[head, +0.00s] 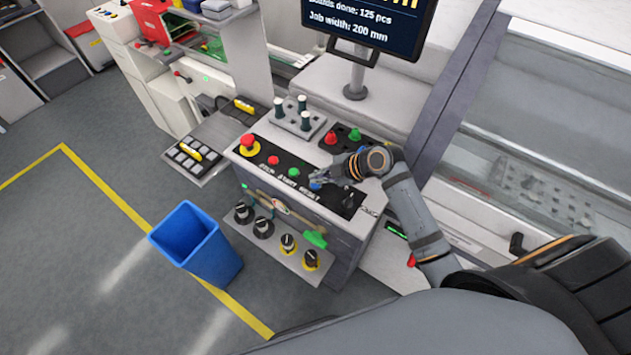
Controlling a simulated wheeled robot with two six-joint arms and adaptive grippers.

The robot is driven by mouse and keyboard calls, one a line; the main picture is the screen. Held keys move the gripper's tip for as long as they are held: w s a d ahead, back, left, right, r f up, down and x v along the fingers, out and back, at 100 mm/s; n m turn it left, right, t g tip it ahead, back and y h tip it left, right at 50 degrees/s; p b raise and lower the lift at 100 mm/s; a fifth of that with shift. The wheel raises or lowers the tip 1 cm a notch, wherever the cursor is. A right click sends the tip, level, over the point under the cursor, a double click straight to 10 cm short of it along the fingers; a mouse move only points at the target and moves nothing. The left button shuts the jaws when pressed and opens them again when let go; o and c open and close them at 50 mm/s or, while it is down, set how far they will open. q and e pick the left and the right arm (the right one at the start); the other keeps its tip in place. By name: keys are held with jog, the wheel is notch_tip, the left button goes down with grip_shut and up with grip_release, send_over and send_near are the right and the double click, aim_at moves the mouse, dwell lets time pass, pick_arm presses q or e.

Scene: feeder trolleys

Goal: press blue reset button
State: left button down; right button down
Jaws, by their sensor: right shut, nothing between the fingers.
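The blue reset button (315,186) sits on the black strip of the control panel (290,175), above the word RESET. Only part of it shows, because my right gripper (318,179) is right at it. My right gripper is shut and empty, its fingertips over or against the button; I cannot tell whether they touch. On the same strip to the left are a green button (293,172), a red button (273,160) and a red emergency stop (248,141) on a yellow ring. My left gripper is not in view.
A black key switch or knob (348,201) is right of the button. Several knobs (263,228) line the front. A blue bin (196,243) stands on the floor. A monitor (370,22) rises behind.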

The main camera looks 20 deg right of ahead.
aim_at(319, 185)
jog(key=shift+r, duration=0.15)
notch_tip(319, 185, up, 5)
jog(key=p, duration=0.4)
dwell(0.4)
dwell(0.5)
